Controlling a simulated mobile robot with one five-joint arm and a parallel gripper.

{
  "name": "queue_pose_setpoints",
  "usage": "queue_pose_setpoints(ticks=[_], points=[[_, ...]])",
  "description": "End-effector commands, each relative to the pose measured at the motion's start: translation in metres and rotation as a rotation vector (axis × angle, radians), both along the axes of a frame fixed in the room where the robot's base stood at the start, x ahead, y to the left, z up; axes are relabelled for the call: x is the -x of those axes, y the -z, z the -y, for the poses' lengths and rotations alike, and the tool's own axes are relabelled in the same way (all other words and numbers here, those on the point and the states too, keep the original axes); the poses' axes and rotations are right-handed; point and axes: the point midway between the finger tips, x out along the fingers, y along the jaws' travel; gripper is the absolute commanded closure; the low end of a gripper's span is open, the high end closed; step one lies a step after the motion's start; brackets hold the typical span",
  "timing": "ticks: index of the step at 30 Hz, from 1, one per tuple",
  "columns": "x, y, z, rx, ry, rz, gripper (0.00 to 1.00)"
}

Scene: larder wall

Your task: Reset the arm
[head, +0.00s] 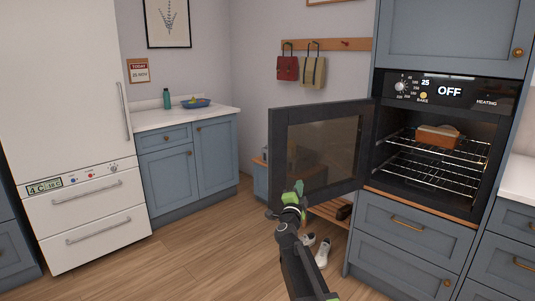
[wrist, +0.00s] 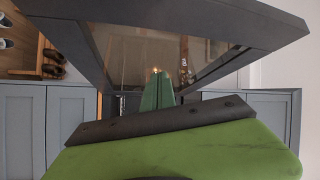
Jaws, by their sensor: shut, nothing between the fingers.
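My gripper (head: 298,188) is shut and empty. In the head view it is raised in front of the open oven door (head: 318,150), overlapping the door's lower left part. In the wrist view the green fingertips (wrist: 158,92) are together, with the dark door frame and its glass (wrist: 130,55) close beyond them. Whether they touch the door cannot be told. The oven (head: 440,150) stands open at the right, its display reading OFF. A brown dish with a loaf-like top (head: 438,136) sits on the upper rack.
A white fridge (head: 70,120) stands at the left. A counter (head: 185,117) holds a green bottle (head: 166,98) and a blue bowl (head: 196,103). White shoes (head: 321,252) and a low wooden rack (head: 330,212) lie behind my arm. The wooden floor (head: 190,255) at the left is clear.

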Motion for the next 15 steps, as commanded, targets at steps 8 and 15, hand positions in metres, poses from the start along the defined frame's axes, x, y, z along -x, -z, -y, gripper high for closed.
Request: queue_pose_setpoints(ticks=[8,15], points=[[0.069,0.096,-0.016,0.519,-0.467,-0.417,1.0],[0.202,0.23,0.005,0.813,-0.798,-1.027,1.0]])
